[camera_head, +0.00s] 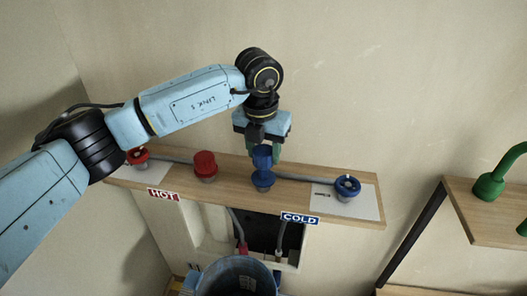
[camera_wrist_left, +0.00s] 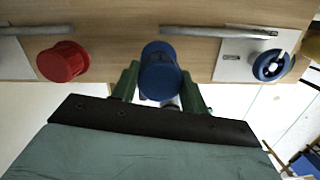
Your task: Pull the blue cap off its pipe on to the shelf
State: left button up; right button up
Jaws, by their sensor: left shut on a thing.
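The blue cap (camera_head: 262,157) stands at the middle of the wooden shelf (camera_head: 235,178), above the COLD sign. It also shows in the left wrist view (camera_wrist_left: 160,72), between two green fingers. My left gripper (camera_head: 263,152) comes down from above and is shut on the blue cap, with one finger on each side. My right gripper is not in view.
A red cap (camera_head: 205,164) stands left of the blue one. A red valve wheel (camera_head: 137,156) and a blue valve wheel (camera_head: 347,186) are near the shelf's ends, with grey pipes along the shelf. Green pipework (camera_head: 490,186) stands at right.

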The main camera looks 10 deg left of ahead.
aim_at(264, 148)
pick_arm(q)
jog(key=shift+r, duration=0.2)
jog(key=shift+r+p, duration=1.05)
jog(key=shift+r, duration=0.9)
